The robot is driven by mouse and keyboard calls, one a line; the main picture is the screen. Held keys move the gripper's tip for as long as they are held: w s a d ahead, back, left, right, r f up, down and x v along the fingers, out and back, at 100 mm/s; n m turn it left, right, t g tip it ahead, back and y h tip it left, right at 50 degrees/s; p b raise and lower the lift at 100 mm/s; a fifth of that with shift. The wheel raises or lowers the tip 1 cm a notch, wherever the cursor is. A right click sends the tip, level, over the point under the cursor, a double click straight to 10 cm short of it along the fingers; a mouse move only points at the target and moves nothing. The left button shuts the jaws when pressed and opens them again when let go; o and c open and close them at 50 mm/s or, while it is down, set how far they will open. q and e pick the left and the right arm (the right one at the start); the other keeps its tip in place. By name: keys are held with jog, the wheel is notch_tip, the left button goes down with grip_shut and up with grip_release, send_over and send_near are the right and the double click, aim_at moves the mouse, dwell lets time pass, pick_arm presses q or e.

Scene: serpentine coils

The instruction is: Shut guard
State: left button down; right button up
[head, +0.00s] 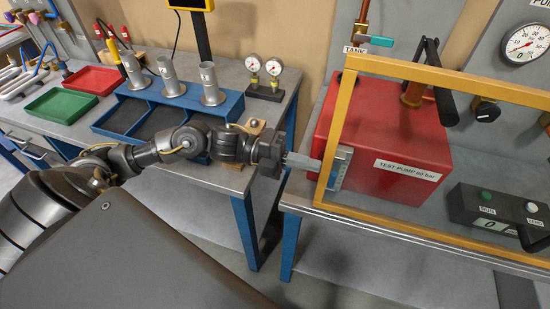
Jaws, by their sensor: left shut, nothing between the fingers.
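The guard is a yellow frame (432,76) around a clear pane. It stands upright at the right, in front of the red test pump (395,135) on the right bench. Its left post and lower rail show; its right end is out of view. My left gripper (308,162) is shut and empty, its fingers pointing right. The fingertips are close to the guard's left post, beside a pale blue-grey strip (341,168); I cannot tell whether they touch. My right gripper is not in view.
A control box (500,212) with buttons and a display sits behind the guard. The left bench holds a blue rack (160,112) with metal cylinders, two small gauges (265,75), and red (95,80) and green (60,104) trays. A gap separates the benches.

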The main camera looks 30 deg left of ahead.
aim_at(343, 173)
pick_arm(q)
jog(key=x, duration=0.7)
jog(key=shift+w+d, duration=0.1)
jog(key=shift+d, duration=0.15)
